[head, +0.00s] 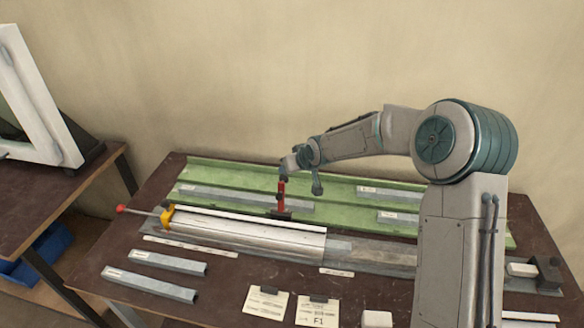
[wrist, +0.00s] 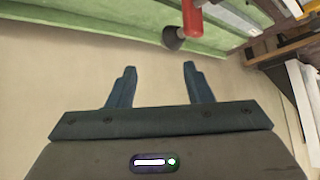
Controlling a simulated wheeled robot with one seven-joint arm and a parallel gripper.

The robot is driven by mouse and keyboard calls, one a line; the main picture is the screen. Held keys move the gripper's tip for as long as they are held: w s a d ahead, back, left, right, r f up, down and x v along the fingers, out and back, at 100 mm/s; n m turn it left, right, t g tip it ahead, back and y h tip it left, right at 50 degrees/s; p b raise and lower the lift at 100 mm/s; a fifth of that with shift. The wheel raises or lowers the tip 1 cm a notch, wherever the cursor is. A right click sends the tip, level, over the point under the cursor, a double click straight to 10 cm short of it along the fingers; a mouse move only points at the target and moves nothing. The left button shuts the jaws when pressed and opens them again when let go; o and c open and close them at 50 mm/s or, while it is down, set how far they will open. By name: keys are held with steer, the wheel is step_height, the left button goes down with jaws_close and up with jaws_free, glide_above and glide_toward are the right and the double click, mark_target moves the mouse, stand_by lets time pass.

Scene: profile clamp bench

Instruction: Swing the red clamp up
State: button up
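The red clamp (head: 281,196) stands roughly upright in the head view, on a dark base at the back edge of the long white profile (head: 250,233). In the wrist view its red part (wrist: 193,20) shows at the top edge, with a dark round end beside it, beyond my fingertips. My gripper (head: 302,172) is close to the top of the clamp in the head view. In the wrist view my gripper (wrist: 157,72) has its two fingers spread apart with nothing between them. Whether a finger touches the clamp cannot be told.
A yellow clamp (head: 168,216) with a red-knobbed rod holds the profile's left end. A green channel (head: 350,195) with grey bars lies behind. Two loose grey bars (head: 168,262), paper cards (head: 266,302) and a white block (head: 377,319) lie in front. A white frame (head: 40,100) stands at left.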

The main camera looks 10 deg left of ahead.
steer(key=d+r+p, duration=0.2)
steer(key=d+r, duration=0.2)
steer(key=r, duration=0.4)
steer(key=shift+s, duration=0.2)
stand_by(0.4)
steer(key=shift+d+r, duration=0.1)
stand_by(0.5)
steer(key=b+v, duration=0.2)
steer(key=v, duration=1.1)
steer(key=shift+s+r, duration=0.2)
steer(key=shift+d, duration=0.1)
